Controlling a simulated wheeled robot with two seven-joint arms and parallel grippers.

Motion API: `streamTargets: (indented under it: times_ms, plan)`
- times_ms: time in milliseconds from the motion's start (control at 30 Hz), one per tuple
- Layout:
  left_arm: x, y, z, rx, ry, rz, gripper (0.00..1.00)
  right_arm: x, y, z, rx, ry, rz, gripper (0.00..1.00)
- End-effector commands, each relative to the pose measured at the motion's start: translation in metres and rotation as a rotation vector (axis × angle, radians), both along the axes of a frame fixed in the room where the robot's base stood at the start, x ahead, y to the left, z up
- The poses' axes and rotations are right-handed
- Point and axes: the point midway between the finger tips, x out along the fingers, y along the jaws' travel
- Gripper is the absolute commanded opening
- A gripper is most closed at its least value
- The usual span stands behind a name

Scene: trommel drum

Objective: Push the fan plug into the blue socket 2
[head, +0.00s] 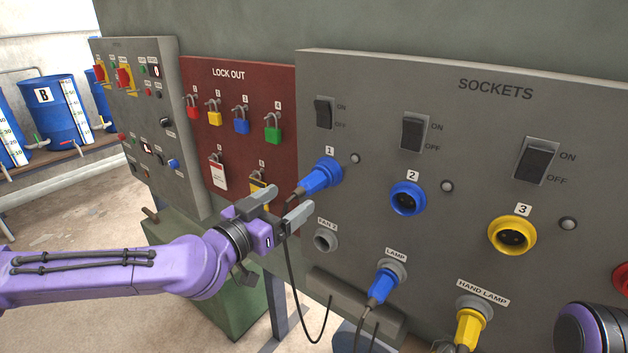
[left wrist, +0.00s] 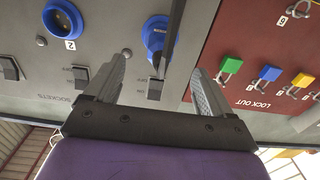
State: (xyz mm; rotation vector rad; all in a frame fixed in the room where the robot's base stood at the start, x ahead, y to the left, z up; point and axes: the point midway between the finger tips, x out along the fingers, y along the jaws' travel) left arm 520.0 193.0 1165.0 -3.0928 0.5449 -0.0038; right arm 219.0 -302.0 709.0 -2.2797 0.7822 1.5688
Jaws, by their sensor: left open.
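A blue plug (head: 321,176) sits in socket 1, its black cable hanging down; I take it for the fan plug, since the holder labelled FAN 2 (head: 325,240) is empty. The plug also shows in the left wrist view (left wrist: 157,36), beyond my fingers. The blue socket 2 (head: 407,198) is empty, right of socket 1; it shows in the left wrist view too (left wrist: 63,18). My left gripper (head: 293,200) is open, its fingers pointing towards the panel just below and left of the plug, around neither plug nor visibly anything else. My right gripper is out of view.
A blue LAMP plug (head: 383,283) and a yellow HAND LAMP plug (head: 468,326) sit in holders below. The yellow socket 3 (head: 512,235) is empty. Switches (head: 414,132) stick out above the sockets. The red LOCK OUT board (head: 239,120) with padlocks stands left.

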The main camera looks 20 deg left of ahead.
Motion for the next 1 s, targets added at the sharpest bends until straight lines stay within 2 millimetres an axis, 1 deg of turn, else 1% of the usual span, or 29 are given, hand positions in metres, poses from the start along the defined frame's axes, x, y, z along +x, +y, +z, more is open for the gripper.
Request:
streamTargets:
  times_ms: [167, 300, 467, 700, 833, 1000]
  plan:
    - [0.007, -0.001, -0.004, 0.004, 0.002, 0.002, 0.83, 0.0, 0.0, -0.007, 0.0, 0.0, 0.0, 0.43]
    - [0.024, -0.009, -0.008, 0.005, 0.002, -0.001, 0.83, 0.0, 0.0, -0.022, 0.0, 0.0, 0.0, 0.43]
    - [0.047, -0.017, -0.006, 0.002, 0.003, 0.0, 0.83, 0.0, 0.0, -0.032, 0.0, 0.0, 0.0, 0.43]
    - [0.075, -0.027, -0.002, 0.001, 0.003, 0.0, 0.83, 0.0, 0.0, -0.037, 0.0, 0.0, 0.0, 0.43]
    - [0.083, -0.03, -0.002, 0.0, 0.003, 0.0, 0.83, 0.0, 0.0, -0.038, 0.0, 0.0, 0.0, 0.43]
    - [0.085, -0.031, -0.001, -0.001, 0.003, 0.0, 0.83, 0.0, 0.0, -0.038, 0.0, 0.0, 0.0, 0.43]
